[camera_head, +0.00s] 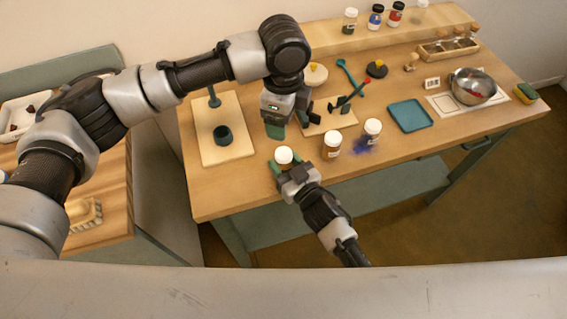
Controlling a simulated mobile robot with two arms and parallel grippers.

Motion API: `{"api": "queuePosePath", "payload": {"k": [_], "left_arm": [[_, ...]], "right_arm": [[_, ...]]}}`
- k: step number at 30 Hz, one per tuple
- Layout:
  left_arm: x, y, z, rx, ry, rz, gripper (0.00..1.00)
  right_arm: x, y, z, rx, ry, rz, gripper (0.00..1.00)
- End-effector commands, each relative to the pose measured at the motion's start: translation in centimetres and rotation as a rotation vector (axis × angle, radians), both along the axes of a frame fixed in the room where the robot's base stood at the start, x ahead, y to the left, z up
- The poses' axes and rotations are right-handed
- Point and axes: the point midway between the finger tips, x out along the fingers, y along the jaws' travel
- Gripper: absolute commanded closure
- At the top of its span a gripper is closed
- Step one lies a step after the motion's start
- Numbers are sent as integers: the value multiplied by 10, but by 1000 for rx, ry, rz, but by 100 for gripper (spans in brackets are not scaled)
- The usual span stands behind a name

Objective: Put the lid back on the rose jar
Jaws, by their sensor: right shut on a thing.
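My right gripper (283,165) is at the table's front edge, its green fingers closed around a white-topped thing (284,155). The gripper hides the lower part, so I cannot tell whether it is a lid alone or a lid on the rose jar. No rose colour shows there. My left gripper (275,130) hangs over the table just behind it, green fingertips down. I see nothing in it and cannot tell how far it is open.
A white-capped jar with orange-brown contents (331,147) stands to the right. Beyond it is another white-capped jar (372,131) with spilled blue powder.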

Motion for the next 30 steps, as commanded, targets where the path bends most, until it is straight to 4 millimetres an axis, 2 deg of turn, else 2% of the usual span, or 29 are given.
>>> {"api": "queuePosePath", "payload": {"k": [4, 5, 10, 20, 23, 30], "left_arm": [[0, 0, 0, 0, 0, -1, 28], [0, 0, 0, 0, 0, -1, 28], [0, 0, 0, 0, 0, -1, 28], [0, 0, -1, 0, 0, -1, 28], [0, 0, -3, 0, 0, -1, 28], [0, 0, -10, 0, 0, -1, 28]], "right_arm": [[0, 0, 0, 0, 0, 0, 100], [0, 0, 0, 0, 0, 0, 49], [0, 0, 0, 0, 0, 0, 23], [-3, -2, 0, 0, 0, 0, 23], [-12, -8, -2, -1, 2, 0, 23], [-53, -34, -3, -2, 3, 1, 23]]}}
